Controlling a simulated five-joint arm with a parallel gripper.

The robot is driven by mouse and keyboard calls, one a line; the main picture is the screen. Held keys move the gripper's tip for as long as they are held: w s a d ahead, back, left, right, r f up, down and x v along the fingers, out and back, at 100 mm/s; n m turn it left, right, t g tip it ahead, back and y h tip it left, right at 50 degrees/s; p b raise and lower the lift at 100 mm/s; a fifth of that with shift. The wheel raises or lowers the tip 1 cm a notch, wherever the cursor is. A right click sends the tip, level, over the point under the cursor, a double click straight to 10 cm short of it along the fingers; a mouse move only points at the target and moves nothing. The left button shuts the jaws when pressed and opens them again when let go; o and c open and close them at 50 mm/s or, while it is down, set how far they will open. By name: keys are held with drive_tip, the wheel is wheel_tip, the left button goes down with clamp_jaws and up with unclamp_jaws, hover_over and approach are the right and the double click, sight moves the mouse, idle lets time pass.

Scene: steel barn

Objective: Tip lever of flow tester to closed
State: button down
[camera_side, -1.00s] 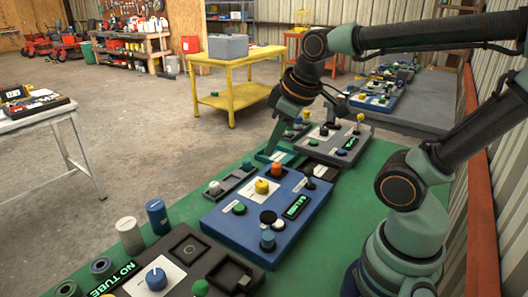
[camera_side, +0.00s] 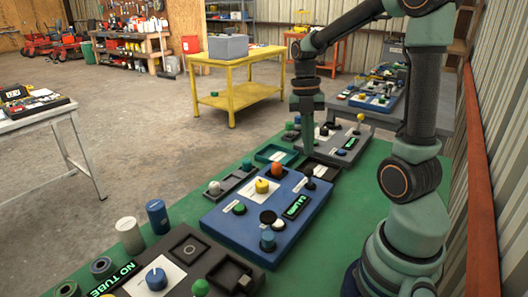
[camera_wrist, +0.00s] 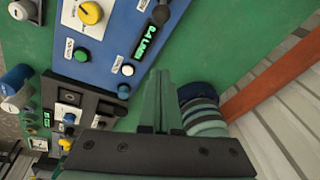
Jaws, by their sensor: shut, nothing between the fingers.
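Panels with knobs and levers stand on the green bench; I cannot tell by label which one is the flow tester. The far grey panel (camera_side: 345,143) has a yellow-topped lever (camera_side: 360,120) standing up at its right. The blue panel (camera_side: 225,222) has a black-topped lever (camera_side: 309,184) at its far right corner. A green ball knob (camera_side: 200,287) shows on the near dark panel (camera_side: 212,262).
Upright grey (camera_side: 130,235) and blue (camera_side: 158,217) cylinders stand at the near left. The green bench top is clear right of the blue panel. A ribbed metal wall (camera_side: 497,130) bounds the right.

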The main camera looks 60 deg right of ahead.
sight(309, 177)
drive_tip(key=shift+n, duration=0.8)
drive_tip(key=x, duration=1)
drive_tip(key=shift+s+d+f, duration=0.1)
drive_tip(key=shift+s+f, duration=0.2)
drive_tip(key=shift+f, duration=0.05)
drive_tip(key=shift+w+d+r, duration=0.1)
drive_tip(key=shift+w+d, duration=0.3)
drive_tip(key=shift+d, duration=0.15)
drive_tip(key=shift+w+d+r, duration=0.15)
drive_tip(key=shift+w+d, duration=0.2)
drive_tip(key=shift+d, duration=0.2)
drive_tip(key=shift+w+d+r, duration=0.1)
drive_tip(key=shift+w+d, duration=0.3)
drive_tip(key=shift+d, duration=0.2)
